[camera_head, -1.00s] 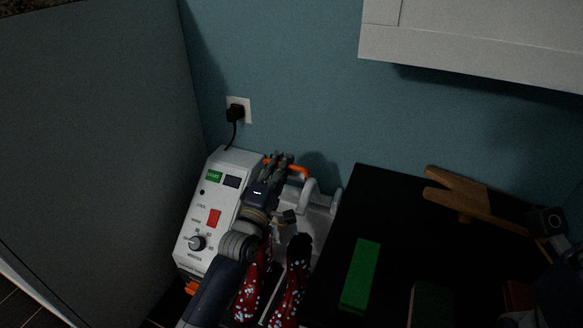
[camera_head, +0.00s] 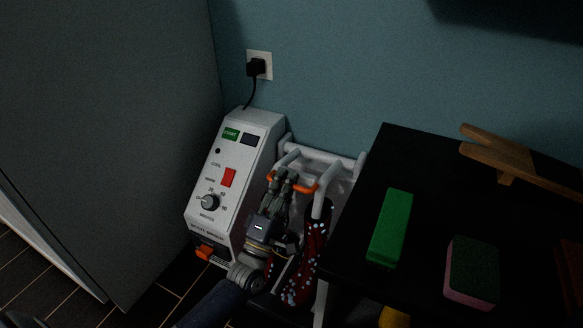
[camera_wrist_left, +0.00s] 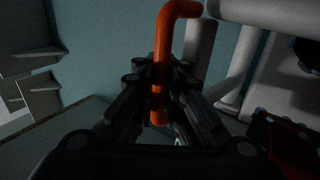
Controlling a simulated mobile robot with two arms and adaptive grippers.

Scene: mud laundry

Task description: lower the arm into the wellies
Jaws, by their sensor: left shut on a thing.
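The wellies are red with white spots and stand beside the dryer's panel. The right-hand welly (camera_head: 313,262) shows best; the other welly (camera_head: 277,264) is mostly behind my left gripper and arm. The dryer's white arm tube (camera_head: 320,197) points down at the top of the right-hand welly; I cannot tell how far inside it reaches. My left gripper (camera_head: 281,176) is shut on the orange handle (camera_head: 304,188) above the wellies. In the left wrist view the orange handle (camera_wrist_left: 164,50) passes between the fingers (camera_wrist_left: 160,100). My right gripper is not in view.
The white dryer panel (camera_head: 228,170) with a red switch stands left of my gripper, close to a grey cabinet side (camera_head: 110,130).

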